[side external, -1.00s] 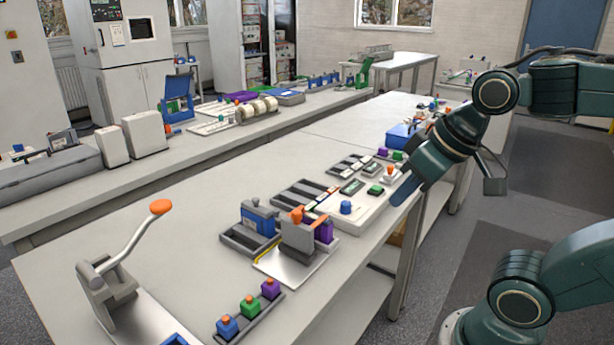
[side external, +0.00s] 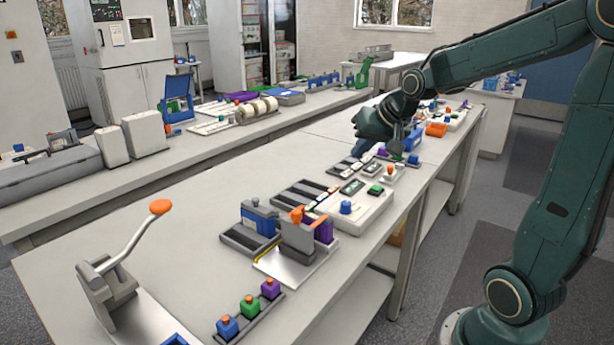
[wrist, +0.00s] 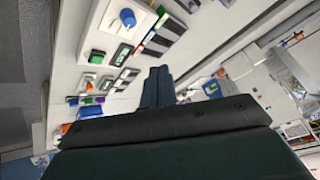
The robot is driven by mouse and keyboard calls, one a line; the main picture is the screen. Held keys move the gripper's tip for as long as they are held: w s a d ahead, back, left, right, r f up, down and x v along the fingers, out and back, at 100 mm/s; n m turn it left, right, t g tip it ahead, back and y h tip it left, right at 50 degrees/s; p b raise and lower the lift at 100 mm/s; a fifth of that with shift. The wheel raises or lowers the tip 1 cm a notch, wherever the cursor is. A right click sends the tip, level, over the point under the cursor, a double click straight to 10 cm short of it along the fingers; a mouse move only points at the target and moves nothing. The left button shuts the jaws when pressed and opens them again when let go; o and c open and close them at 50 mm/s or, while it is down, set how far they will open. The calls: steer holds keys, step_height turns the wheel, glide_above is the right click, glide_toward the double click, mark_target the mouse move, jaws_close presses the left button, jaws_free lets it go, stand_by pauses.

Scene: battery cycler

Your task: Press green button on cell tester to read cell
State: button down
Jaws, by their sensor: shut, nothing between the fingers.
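A white bench unit (side external: 352,213) carries a green button (side external: 375,190), a small dark display (side external: 351,187) and a blue knob (side external: 346,207); I take it as the cell tester. In the wrist view the green button (wrist: 96,57) lies left of the display (wrist: 123,54), with the blue knob (wrist: 127,18) above. My gripper (side external: 361,148) is shut and empty, held over the bench beyond the unit and apart from the button. Its fingers (wrist: 157,84) show shut together in the wrist view, to the right of the button.
Slotted dark trays (side external: 304,194) stand beside the unit. A press fixture (side external: 302,243) is nearer the camera. A smaller white unit with an orange knob (side external: 390,169) and an orange bin (side external: 437,129) stand farther along. The bench's left side is mostly clear.

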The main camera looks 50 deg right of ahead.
steer(key=w+d+f+m, duration=0.2)
steer(key=d+f+m, duration=0.1)
steer(key=d, duration=0.6)
steer(key=m+t+h, duration=0.1)
steer(key=m+h, duration=0.1)
steer(key=m, duration=0.1)
glide_above(379, 189)
step_height(379, 189, down, 4)
steer(key=shift+r, duration=0.15)
steer(key=shift+f, duration=4.4)
steer(key=shift+f, duration=1)
steer(key=shift+r, duration=1)
steer(key=shift+r, duration=0.15)
